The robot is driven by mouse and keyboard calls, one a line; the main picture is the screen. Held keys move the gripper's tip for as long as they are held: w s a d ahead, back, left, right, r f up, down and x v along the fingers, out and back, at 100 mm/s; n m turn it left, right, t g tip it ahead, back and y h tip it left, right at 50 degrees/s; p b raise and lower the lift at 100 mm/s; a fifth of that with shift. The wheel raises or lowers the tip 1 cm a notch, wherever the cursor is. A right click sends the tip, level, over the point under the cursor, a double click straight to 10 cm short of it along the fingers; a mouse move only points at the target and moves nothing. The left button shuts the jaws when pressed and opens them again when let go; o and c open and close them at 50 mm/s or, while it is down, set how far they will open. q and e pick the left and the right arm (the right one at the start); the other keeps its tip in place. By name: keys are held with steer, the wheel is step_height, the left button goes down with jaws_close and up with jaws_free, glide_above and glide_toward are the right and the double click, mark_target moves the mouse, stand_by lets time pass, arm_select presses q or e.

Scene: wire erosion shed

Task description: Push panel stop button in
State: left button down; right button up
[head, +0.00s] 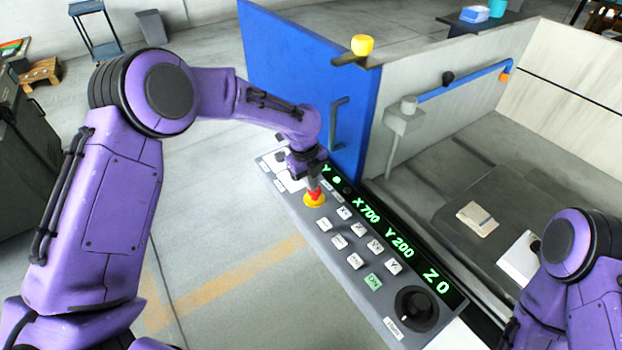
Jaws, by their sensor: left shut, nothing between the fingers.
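The control panel (332,268) is a grey sloped console with a green readout showing X700, Y200 and Z0. The stop button (315,194) is red with a yellow ring (314,201) around its base, at the far left end of the panel. My left gripper (313,184) is shut and points down right over the red button, hiding part of its top. Its tips look to be touching or almost touching the button; I cannot tell which. My right arm shows at the lower right, but its gripper is out of view.
A blue door (290,70) with a handle (338,122) stands just behind my left gripper. White keys (358,229), a green ON key (373,281) and a black knob (416,308) lie along the panel. The machine's basin is to the right. Open floor lies left of the panel.

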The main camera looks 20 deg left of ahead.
arm_select(q)
steer(key=shift+w+f, duration=0.4)
steer(key=shift+w, duration=0.05)
steer(key=shift+s+f+b, duration=0.2)
steer(key=shift+f, duration=0.25)
steer(key=shift+s+f+b, duration=0.2)
steer(key=shift+f, duration=0.25)
steer(key=shift+s, duration=0.15)
steer(key=shift+f, duration=0.1)
arm_select(e)
steer(key=shift+f, duration=0.4)
arm_select(q)
steer(key=r+p, duration=0.4)
steer(key=p, duration=0.1)
steer(key=shift+w+r, duration=0.35)
steer(key=shift+r, duration=0.05)
step_height(320, 180, up, 10)
steer(key=a+b, duration=0.1)
steer(key=b, duration=0.1)
steer(key=shift+s+a+r+b, duration=0.15)
steer(key=shift+s+a+b, duration=0.2)
steer(key=shift+s, duration=0.1)
arm_select(e)
steer(key=shift+w+r, duration=0.2)
steer(key=shift+r, duration=0.9)
